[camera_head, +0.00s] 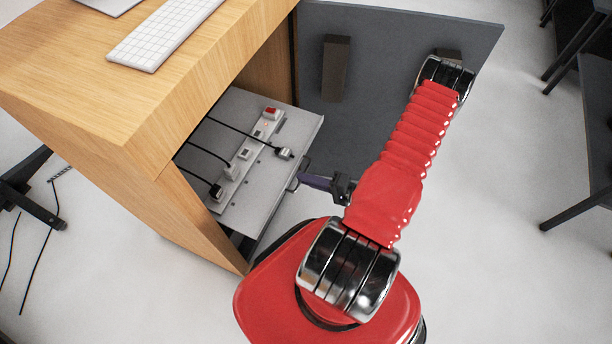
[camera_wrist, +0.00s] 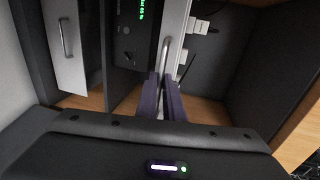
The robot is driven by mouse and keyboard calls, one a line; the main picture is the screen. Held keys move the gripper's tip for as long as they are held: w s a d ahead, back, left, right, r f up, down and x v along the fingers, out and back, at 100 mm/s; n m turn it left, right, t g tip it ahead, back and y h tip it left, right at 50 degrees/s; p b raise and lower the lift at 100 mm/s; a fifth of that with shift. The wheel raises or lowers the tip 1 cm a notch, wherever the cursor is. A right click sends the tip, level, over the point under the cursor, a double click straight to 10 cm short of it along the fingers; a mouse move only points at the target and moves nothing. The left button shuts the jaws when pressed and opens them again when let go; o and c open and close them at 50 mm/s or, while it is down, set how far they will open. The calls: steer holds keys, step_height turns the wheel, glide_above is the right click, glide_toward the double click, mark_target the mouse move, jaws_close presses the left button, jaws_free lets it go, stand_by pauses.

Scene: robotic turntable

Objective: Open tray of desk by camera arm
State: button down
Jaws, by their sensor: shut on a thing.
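The wooden desk (camera_head: 150,110) stands at the left in the head view. Its grey tray (camera_head: 262,195) sticks out of the open side, with a white power strip (camera_head: 246,160) and plugs on it. My gripper (camera_head: 303,181) is at the tray's front edge, and its dark purple fingers show in the wrist view (camera_wrist: 164,88). They are shut on the tray's metal handle (camera_wrist: 165,52). The pale tray front (camera_wrist: 178,28) is behind the handle in the wrist view. The grip point is small in the head view.
A grey door panel (camera_head: 400,60) stands open behind the tray, near my arm. A white keyboard (camera_head: 165,32) lies on the desktop. A second handle (camera_wrist: 65,38) shows at left in the wrist view. Dark furniture (camera_head: 590,140) stands at right; pale floor is clear between.

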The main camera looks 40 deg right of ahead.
steer(key=shift+s+a+f, duration=0.15)
steer(key=shift+s+a, duration=0.05)
steer(key=shift+a, duration=0.25)
steer(key=c, duration=2.3)
jaws_free()
steer(key=o, duration=0.4)
steer(key=shift+d, duration=0.25)
steer(key=v, duration=1.3)
steer(key=shift+s, duration=0.3)
steer(key=shift+d, duration=0.15)
